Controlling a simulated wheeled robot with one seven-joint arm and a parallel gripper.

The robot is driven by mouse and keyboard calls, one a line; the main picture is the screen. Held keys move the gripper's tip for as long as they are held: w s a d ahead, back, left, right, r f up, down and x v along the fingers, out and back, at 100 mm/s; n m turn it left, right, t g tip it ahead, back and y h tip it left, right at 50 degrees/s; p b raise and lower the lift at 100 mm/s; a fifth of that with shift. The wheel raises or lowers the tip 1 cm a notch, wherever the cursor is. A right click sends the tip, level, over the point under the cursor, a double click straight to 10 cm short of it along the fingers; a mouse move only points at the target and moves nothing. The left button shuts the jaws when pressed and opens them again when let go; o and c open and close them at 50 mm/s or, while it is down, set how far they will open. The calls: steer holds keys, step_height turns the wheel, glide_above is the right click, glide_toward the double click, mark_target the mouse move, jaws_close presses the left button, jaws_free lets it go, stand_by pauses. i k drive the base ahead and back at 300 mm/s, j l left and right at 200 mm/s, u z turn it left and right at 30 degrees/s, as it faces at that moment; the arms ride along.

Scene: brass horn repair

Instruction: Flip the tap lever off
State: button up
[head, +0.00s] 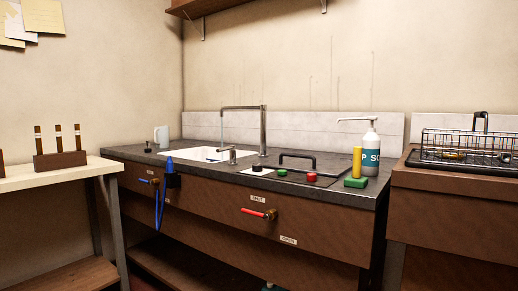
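The chrome tap (263,130) stands behind the white sink (200,153) in the dark counter, its square spout reaching left over the basin. A thin pale line drops from the spout end; I cannot tell whether it is running water. A small chrome post with a short lever (233,154) stands at the sink's front right, its arm pointing left. On the cabinet front are a red-handled valve (258,214), its handle roughly level, between labels reading SHUT and OPEN, and a blue-handled valve (150,181) further left. My gripper is not in view.
A blue nozzle (170,165) with a hanging blue hose sits at the counter's front edge. A soap bottle (371,152), green sponge (355,182), and dark panel with red and green knobs (312,177) are to the right. A wire rack (465,145) stands far right.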

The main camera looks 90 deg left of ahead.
mark_target(232, 147)
steer(key=u, duration=3.15)
